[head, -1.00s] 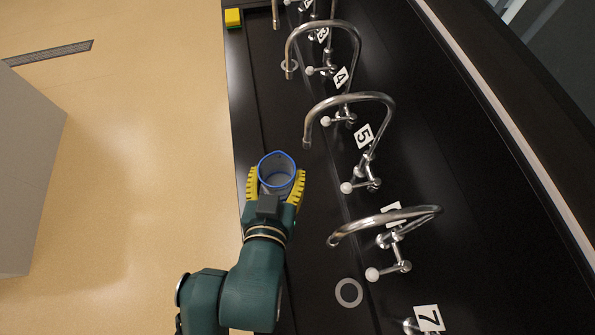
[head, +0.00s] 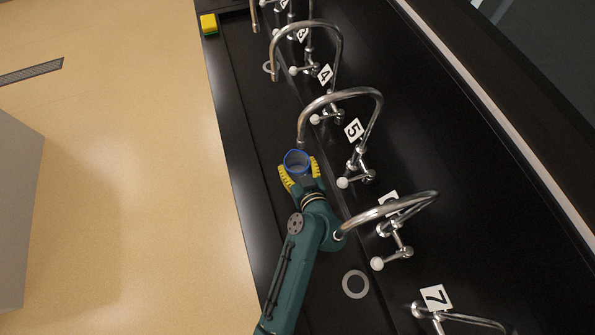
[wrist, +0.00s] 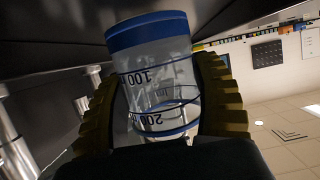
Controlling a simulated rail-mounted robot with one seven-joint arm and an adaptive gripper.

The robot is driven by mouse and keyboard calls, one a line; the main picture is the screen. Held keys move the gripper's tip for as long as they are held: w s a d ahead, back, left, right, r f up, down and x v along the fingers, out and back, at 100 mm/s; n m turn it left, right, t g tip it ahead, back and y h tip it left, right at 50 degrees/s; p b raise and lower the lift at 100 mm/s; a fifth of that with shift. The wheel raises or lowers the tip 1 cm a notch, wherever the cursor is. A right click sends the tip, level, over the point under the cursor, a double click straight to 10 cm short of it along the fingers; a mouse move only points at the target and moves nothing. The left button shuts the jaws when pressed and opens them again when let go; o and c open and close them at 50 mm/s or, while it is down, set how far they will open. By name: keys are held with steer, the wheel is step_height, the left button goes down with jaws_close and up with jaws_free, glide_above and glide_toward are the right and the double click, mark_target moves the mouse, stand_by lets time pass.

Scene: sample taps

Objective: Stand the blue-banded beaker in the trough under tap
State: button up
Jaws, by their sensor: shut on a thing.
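The blue-banded beaker (head: 297,163) is clear, with a blue rim, and sits between the yellow fingers of my gripper (head: 300,172). In the wrist view the beaker (wrist: 155,80) shows its blue bands and printed marks between both ridged fingers (wrist: 160,105). My gripper is shut on it. In the head view the beaker is over the black trough (head: 250,120), just below the spout end of tap 5 (head: 340,93). I cannot tell whether its base touches the trough floor.
Tap 4 (head: 308,25) stands farther up the row, and tap 6 (head: 390,212) arches close beside my arm. A grey ring (head: 355,284) lies in the trough near tap 7 (head: 435,298). A yellow-green sponge-like block (head: 209,24) sits at the far end.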

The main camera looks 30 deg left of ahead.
steer(key=shift+f, duration=0.55)
steer(key=o, duration=1)
steer(key=shift+r, duration=0.1)
steer(key=p+v, duration=0.1)
steer(key=v, duration=1)
steer(key=shift+s+d, duration=0.15)
steer(key=shift+s+d+r, duration=0.2)
